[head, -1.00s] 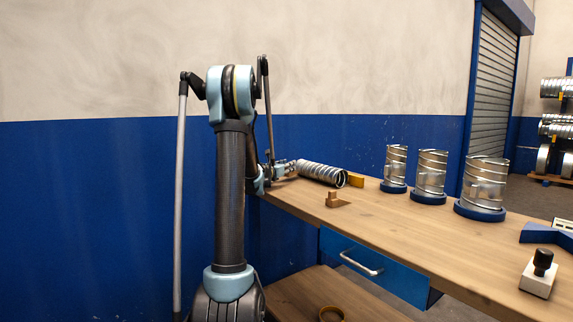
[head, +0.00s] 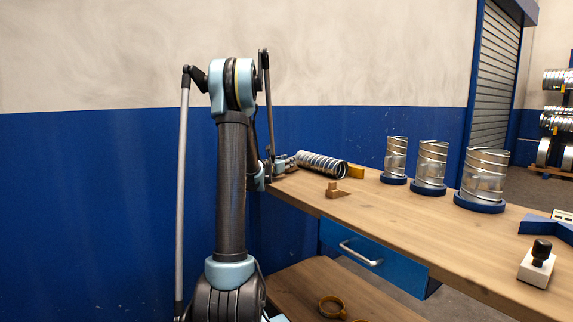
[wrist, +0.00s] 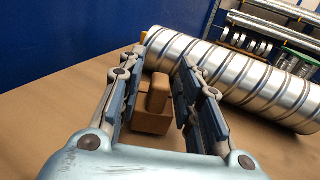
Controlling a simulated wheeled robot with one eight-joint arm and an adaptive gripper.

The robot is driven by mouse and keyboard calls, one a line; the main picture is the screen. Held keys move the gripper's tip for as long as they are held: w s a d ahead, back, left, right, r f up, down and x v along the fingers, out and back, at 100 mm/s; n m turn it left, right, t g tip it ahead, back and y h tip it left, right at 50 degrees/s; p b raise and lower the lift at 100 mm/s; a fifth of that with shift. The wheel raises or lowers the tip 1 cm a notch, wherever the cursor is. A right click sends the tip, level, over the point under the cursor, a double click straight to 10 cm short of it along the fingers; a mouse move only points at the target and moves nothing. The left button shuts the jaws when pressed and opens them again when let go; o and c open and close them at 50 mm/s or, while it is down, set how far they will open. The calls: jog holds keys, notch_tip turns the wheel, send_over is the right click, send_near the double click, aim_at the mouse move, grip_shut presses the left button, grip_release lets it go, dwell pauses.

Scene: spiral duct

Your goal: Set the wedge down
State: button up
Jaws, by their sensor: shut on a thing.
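A brown wooden wedge with an upright block-shaped grip (wrist: 158,93) is between the fingers of my gripper (wrist: 163,56) in the wrist view. My gripper is shut on it. The wedge's base is low over the tabletop, and I cannot tell whether it touches. A silver spiral duct (wrist: 230,75) lies just right of the fingers. In the head view my gripper (head: 287,163) is small, at the left end of the duct (head: 321,164). The held wedge is hidden there. A second, similar wooden wedge (head: 334,191) sits on the table on the near side of the duct.
A black-knobbed block (head: 538,265) is at right. Yellow rings (head: 331,307) lie on a lower shelf.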

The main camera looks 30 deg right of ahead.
jog(key=shift+f, duration=0.35)
jog(key=o, duration=1.2)
jog(key=shift+o, duration=0.2)
